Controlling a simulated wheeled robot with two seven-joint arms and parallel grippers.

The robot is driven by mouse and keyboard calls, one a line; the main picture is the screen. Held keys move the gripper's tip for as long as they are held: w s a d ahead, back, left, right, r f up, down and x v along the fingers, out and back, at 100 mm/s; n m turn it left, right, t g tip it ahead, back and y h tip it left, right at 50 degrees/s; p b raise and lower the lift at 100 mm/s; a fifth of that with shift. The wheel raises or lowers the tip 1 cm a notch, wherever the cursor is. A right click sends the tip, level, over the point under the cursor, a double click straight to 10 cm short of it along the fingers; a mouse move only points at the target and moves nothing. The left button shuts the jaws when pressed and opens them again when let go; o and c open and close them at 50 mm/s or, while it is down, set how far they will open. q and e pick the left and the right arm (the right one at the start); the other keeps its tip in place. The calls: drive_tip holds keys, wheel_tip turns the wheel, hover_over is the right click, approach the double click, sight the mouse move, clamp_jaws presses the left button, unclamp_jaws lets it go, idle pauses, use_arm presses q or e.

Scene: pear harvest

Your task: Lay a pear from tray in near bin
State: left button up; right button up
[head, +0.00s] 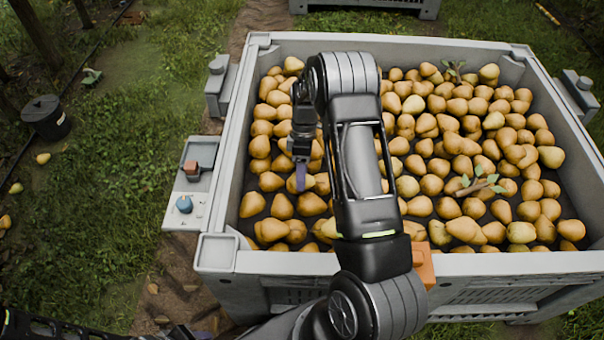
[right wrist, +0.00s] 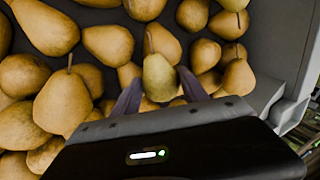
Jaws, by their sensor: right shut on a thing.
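The near bin (head: 222,255) is a large grey crate with many yellow-brown pears. My right gripper (head: 300,178) is over the left part of the bin, pointing down. In the right wrist view its two purple fingers (right wrist: 160,92) are closed on a yellow-green pear (right wrist: 159,76), with other pears close below and around it. Whether the held pear touches them is unclear. A light grey tray (head: 203,153) is fixed outside the bin's left wall; no pear shows in it. My left gripper (head: 190,332) barely shows at the bottom edge, its fingers unclear.
The tray side holds a brown block (head: 191,168) and a blue knob (head: 184,204). Leafy twigs (head: 480,183) lie on the pears at right. A black bucket (head: 46,117) stands on the grass at left. Another crate (head: 365,5) is at the back.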

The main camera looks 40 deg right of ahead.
drive_tip(key=shift+f, duration=0.4)
drive_tip(key=o, duration=1.5)
drive_tip(key=shift+o, duration=0.2)
drive_tip(key=shift+r, duration=0.1)
drive_tip(key=v, duration=0.7)
drive_tip(key=shift+r, duration=0.35)
